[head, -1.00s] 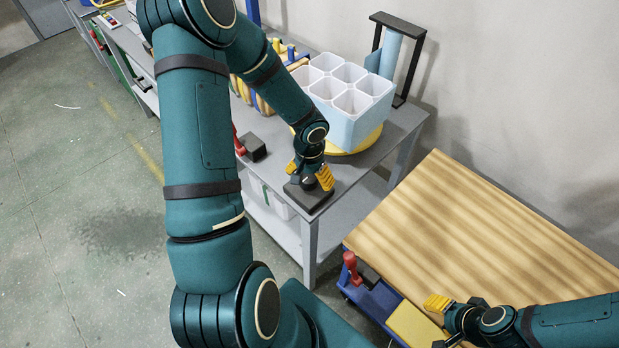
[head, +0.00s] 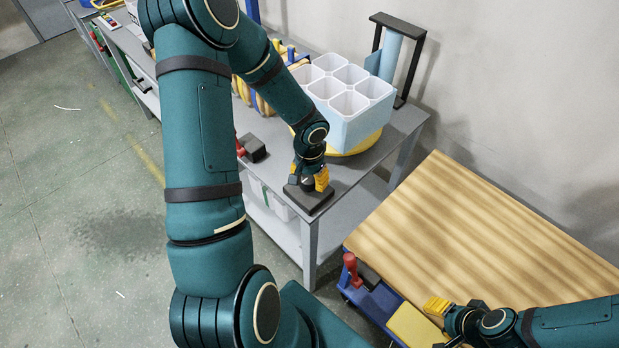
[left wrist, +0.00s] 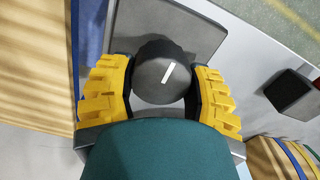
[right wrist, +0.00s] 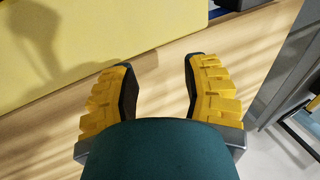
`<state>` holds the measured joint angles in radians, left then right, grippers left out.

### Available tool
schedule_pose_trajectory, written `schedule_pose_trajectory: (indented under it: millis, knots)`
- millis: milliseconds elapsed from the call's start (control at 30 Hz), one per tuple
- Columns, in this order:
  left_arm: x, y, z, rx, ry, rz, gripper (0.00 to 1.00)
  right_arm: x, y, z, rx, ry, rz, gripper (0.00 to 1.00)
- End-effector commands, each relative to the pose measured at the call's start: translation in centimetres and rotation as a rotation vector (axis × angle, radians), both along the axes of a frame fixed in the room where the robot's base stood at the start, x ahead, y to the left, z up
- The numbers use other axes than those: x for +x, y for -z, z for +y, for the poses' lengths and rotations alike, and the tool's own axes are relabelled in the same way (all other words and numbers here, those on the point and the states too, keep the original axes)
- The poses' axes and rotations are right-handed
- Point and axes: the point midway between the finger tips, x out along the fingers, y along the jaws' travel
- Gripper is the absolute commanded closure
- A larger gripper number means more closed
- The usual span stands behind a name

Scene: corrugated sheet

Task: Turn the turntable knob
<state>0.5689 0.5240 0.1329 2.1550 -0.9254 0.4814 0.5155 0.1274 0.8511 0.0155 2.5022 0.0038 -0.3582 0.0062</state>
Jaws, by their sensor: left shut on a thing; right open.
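The dark round knob (left wrist: 160,78) with a white mark fills the space between my left gripper's yellow fingers in the left wrist view. My left gripper (head: 308,182) is shut on it from above. The knob sits on a dark square base (head: 318,203) at the near corner of the grey table and is mostly hidden in the head view. The yellow turntable disc (head: 372,142) lies behind it, carrying a light blue box (head: 362,124) with several white compartments. My right gripper (right wrist: 158,90) is open and empty, near the wooden table at lower right in the head view (head: 450,305).
A black stand (head: 404,60) with a blue cylinder stands behind the box. A dark block with a red handle (head: 252,147) is left of the knob. The wooden table (head: 490,235) is largely bare. A blue-and-yellow unit with a red handle (head: 350,265) stands at its near-left side.

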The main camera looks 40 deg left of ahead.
Motion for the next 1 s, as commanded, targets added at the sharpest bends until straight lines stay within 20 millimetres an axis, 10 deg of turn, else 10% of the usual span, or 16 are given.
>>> schedule_pose_trajectory:
  millis: [67, 100, 167, 633, 1000]
  knots:
    - [0.1, -0.1, 0.0, 0.000, 0.000, -0.002, 0.83, 0.0, 0.0, 0.0, 0.000, 0.000, 0.000, 0.53]
    - [0.1, -0.1, 0.0, 0.000, 0.000, -0.002, 0.38, 0.0, 0.0, 0.0, 0.000, 0.000, 0.000, 0.53]
    - [0.1, -0.1, 0.0, 0.000, 0.000, -0.002, 0.16, 0.0, 0.0, 0.0, 0.000, 0.000, 0.000, 0.53]
    - [0.1, -1.1, 0.1, 0.002, 0.000, -0.004, 0.14, 0.0, 0.0, 0.0, 0.000, 0.000, 0.000, 0.53]
    - [0.2, -8.2, 0.0, 0.003, -0.001, -0.007, 0.14, 0.0, 0.0, 0.0, 0.000, 0.000, 0.000, 0.53]
